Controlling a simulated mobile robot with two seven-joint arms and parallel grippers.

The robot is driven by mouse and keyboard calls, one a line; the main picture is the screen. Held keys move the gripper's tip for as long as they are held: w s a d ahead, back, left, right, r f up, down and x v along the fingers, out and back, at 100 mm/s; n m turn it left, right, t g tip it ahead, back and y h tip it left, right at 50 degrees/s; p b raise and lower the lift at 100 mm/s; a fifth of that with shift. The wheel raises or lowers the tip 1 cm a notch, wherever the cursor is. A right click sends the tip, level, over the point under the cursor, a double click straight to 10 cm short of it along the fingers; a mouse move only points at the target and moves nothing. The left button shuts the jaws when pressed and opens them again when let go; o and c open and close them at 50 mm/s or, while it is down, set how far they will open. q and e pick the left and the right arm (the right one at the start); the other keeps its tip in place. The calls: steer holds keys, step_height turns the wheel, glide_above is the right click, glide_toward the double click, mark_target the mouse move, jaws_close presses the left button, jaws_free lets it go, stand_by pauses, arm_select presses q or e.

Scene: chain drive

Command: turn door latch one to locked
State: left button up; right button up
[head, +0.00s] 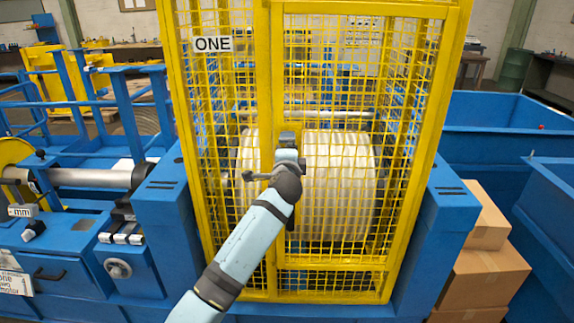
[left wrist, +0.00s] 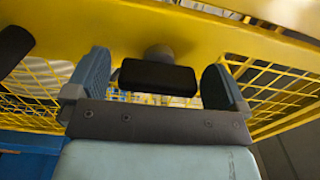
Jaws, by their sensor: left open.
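Door latch one is on the yellow door frame (head: 263,60) under the sign ONE (head: 212,44). In the left wrist view the latch shows as a black block-shaped handle (left wrist: 158,77) on a round grey base against the yellow frame. My left gripper (left wrist: 157,85) is open, with one blue-grey finger on each side of the handle and visible gaps to it. In the head view my left gripper (head: 288,147) is at the door frame, and it and my wrist hide the latch. I cannot read the latch's locked or unlocked position. My right gripper is out of view.
A large pale ribbed drum (head: 340,190) sits behind the yellow mesh. A dark grey bar (head: 256,176) shows just left of my wrist. Blue machine housings flank the cage, and cardboard boxes (head: 485,272) are stacked at the right.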

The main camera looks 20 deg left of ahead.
arm_select(q)
steer(key=v, duration=1.3)
steer(key=shift+b, duration=0.35)
steer(key=shift+r, duration=0.1)
steer(key=s+f+n+g+h+p, duration=0.1)
steer(key=s+f+g+h+p, duration=0.3)
steer(key=f, duration=0.6)
steer(key=s+f+n+h+p, duration=0.1)
steer(key=s+f, duration=0.4)
steer(key=s, duration=0.5)
steer(key=s+f+n+g+h+p, duration=0.1)
steer(key=s+f+n+p, duration=0.2)
steer(key=s+f+n, duration=0.3)
steer(key=s+f+n+g+h+p, duration=0.1)
steer(key=s+f, duration=0.4)
steer(key=s, duration=0.9)
steer(key=n+h+p, duration=0.1)
steer(key=n, duration=0.1)
steer(key=shift+d+f+n, duration=0.15)
steer(key=shift+f+n, duration=0.15)
steer(key=shift+f, duration=0.05)
